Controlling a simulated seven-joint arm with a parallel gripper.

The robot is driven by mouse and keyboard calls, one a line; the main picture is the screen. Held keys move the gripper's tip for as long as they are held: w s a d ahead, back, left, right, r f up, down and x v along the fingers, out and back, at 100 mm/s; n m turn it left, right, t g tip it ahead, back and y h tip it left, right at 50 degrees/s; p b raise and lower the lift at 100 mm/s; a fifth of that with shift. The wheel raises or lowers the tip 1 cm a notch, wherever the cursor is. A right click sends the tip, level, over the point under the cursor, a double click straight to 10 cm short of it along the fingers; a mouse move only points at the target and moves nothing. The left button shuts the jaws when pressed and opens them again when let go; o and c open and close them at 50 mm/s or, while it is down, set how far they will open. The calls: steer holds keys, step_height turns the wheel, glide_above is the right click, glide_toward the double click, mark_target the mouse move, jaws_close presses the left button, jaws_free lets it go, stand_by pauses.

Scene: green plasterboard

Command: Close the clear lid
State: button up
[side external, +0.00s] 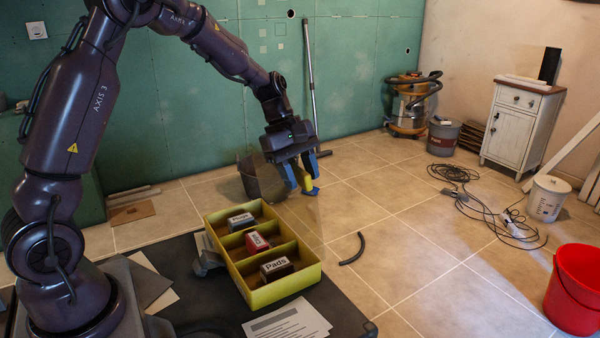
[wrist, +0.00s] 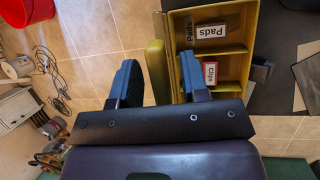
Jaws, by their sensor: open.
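A yellow box (side external: 298,290) with three compartments sits on the dark table; it also shows in the wrist view (wrist: 259,52). The clear lid (side external: 290,217) is very faint, a see-through panel rising from the box's far right side, standing open; its exact outline is hard to tell. A yellow bar (side external: 303,179), seemingly the lid's edge or grip, lies between my fingers; it also shows in the wrist view (wrist: 158,78). My gripper (side external: 307,186) is open around this bar, above and beyond the box. In the wrist view a finger stands on each side of the bar, with gaps visible.
The compartments hold a red-and-white Clips carton (side external: 257,242), a Pads carton (side external: 276,268) and another carton (side external: 240,221). Papers (side external: 287,323) lie in front of the box. A dark bucket (side external: 262,179) stands behind my gripper.

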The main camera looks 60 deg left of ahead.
steer(key=shift+c, duration=0.4)
jaws_close()
steer(key=shift+s+f+m+t+h, duration=0.15)
steer(key=shift+s+f+t, duration=0.75)
steer(key=shift+s+f, duration=1.95)
steer(key=shift+s+f+m+t+h, duration=0.2)
steer(key=shift+s+f+t, duration=0.7)
steer(key=shift+s+f, duration=1.85)
steer(key=shift+s+f+m+t+y, duration=0.2)
steer(key=shift+s+f+t, duration=0.7)
steer(key=shift+s+f, duration=1.95)
steer(key=shift+s+r, duration=0.2)
